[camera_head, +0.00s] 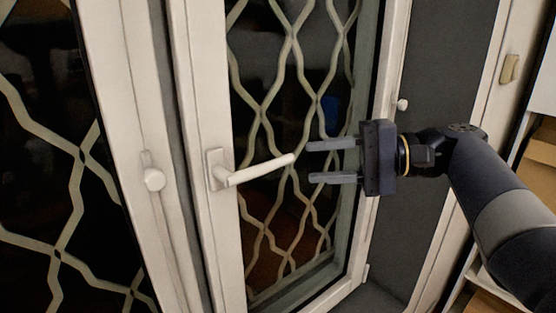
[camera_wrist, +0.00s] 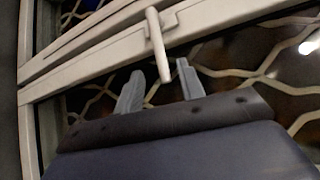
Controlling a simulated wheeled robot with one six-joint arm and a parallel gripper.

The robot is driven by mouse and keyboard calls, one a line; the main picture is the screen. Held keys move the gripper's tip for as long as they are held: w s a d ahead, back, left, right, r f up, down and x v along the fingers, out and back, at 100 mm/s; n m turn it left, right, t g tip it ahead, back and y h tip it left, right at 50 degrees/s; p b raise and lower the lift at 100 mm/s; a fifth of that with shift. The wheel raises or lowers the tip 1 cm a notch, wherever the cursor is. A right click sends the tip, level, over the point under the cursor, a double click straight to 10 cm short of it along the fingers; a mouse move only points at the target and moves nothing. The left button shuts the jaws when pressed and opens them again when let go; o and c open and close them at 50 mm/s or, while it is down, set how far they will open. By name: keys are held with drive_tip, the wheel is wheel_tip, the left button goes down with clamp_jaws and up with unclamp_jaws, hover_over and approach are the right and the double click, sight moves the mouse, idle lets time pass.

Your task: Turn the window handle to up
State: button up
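The white window handle (camera_head: 262,171) sticks out to the right from its plate on the window frame, roughly level and tilted slightly up at its free end. In the wrist view the handle (camera_wrist: 158,48) hangs from the frame with its free end close to the fingertips. My gripper (camera_head: 310,163) is open and comes from the right. Its two fingers lie one above the other, just right of the handle's free end, and look apart from it. In the wrist view my gripper (camera_wrist: 158,82) shows a gap between its fingers, with nothing held.
The white window sash (camera_head: 208,240) has a patterned metal grille (camera_head: 290,40) behind the handle. A white knob (camera_head: 153,179) sits on the neighbouring frame at left. Shelves with boxes (camera_head: 540,150) stand at far right. The space around the handle looks clear.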

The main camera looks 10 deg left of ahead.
sight(276, 166)
drive_tip(key=a, duration=0.3)
drive_tip(key=a+f+p, duration=0.1)
drive_tip(key=a, duration=0.5)
drive_tip(key=shift+s+f, duration=0.2)
drive_tip(key=shift+s, duration=0.2)
clamp_jaws()
